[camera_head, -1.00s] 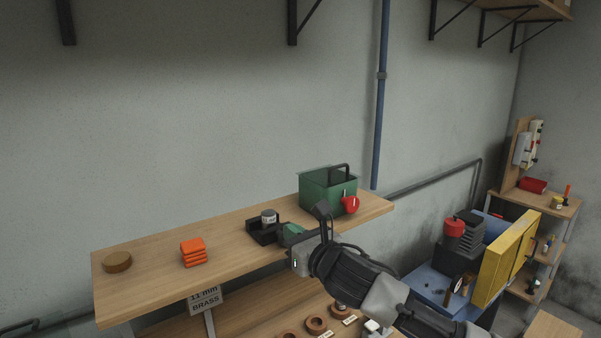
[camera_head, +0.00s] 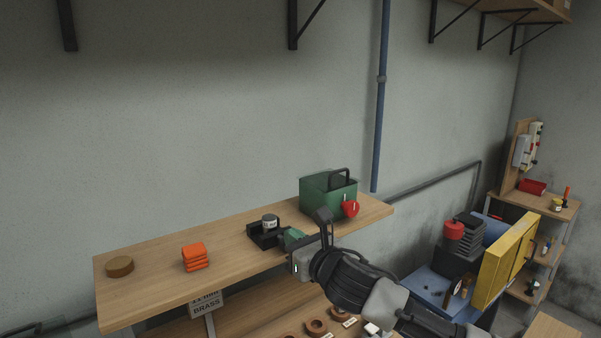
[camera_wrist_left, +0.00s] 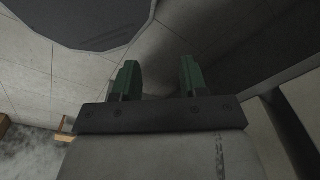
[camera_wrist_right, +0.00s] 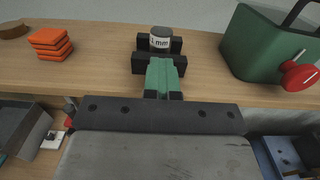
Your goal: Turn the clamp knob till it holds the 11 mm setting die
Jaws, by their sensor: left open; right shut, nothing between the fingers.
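A small grey die with a white label ending in "mm" (camera_wrist_right: 160,40) sits at a low black clamp (camera_wrist_right: 141,62) on the upper wooden shelf. The clamp (camera_head: 258,241) and die (camera_head: 270,221) also show in the head view. My right gripper (camera_wrist_right: 161,64) is shut and empty. Its green fingertips are right at the clamp's near side, also seen in the head view (camera_head: 288,236). The clamp knob cannot be made out; the fingers may hide it. Contact cannot be told. My left gripper (camera_wrist_left: 159,78) is open and empty, away from the clamp.
A green box (camera_head: 321,197) with a red round part (camera_head: 350,208) stands right of the clamp. Orange blocks (camera_head: 195,257) and a brown disc (camera_head: 119,266) lie to the left. A sign (camera_head: 207,304) reading "BRASS" stands below. Brown rings (camera_head: 316,328) lie on the lower shelf.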

